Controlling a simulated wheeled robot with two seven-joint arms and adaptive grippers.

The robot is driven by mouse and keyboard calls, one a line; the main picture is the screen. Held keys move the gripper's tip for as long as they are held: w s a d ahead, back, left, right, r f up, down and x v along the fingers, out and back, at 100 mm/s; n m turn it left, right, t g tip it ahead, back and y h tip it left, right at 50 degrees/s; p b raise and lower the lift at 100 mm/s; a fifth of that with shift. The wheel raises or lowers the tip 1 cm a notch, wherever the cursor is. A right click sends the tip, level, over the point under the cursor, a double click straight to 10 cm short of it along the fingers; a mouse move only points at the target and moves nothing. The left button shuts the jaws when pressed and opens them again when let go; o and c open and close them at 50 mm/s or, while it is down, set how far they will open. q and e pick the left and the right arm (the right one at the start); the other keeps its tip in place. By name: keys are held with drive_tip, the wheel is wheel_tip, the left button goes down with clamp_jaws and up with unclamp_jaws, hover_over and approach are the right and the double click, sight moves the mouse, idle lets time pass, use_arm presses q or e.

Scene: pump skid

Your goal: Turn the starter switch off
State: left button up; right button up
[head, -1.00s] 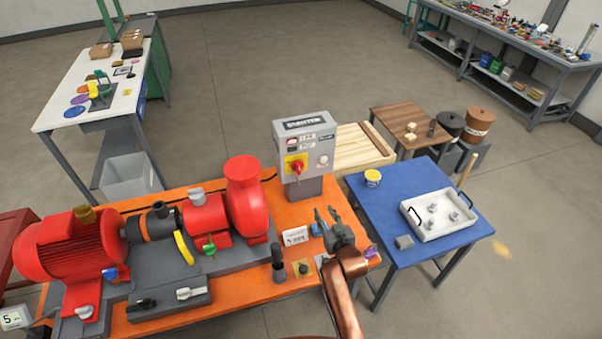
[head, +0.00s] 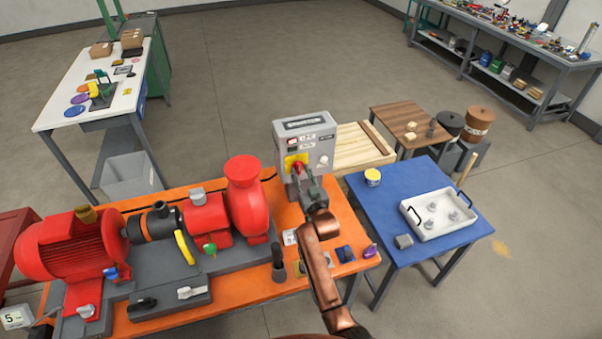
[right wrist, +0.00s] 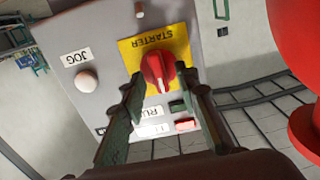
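The starter box (head: 318,150) is a grey panel standing at the back edge of the orange skid. Its red rotary starter switch (head: 298,167) sits on a yellow plate; in the right wrist view the red knob (right wrist: 158,72) shows a pale pointer line, under the upside-down word STARTER. My right gripper (head: 302,178) is in front of the switch. In the right wrist view its two fingers (right wrist: 165,97) are apart, with the knob just beyond and between the tips. Whether they touch it I cannot tell. My left gripper is not in view.
A white JOG button (right wrist: 87,80) and a lit red lamp (right wrist: 187,125) share the panel. The red pump (head: 246,200) stands left of the box. The blue table (head: 385,245) with a white tray (head: 458,226) is at the right.

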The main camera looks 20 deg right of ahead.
drive_tip(key=shift+c, duration=0.4)
clamp_jaws()
drive_tip(key=shift+n, duration=0.3)
drive_tip(key=n, duration=0.2)
drive_tip(key=shift+a+n, duration=0.1)
drive_tip(key=shift+n, duration=0.3)
drive_tip(key=n, duration=0.2)
drive_tip(key=shift+f+n, duration=0.1)
drive_tip(key=shift+n, duration=0.3)
drive_tip(key=n+b, duration=0.1)
drive_tip(key=n, duration=0.5)
drive_tip(key=shift+a+f+b, duration=0.1)
drive_tip(key=shift+a+b, duration=0.05)
drive_tip(key=shift+b, duration=0.25)
drive_tip(key=n+b, duration=0.1)
drive_tip(key=n, duration=0.4)
drive_tip(key=shift+f+n, duration=0.1)
drive_tip(key=shift+n, duration=0.3)
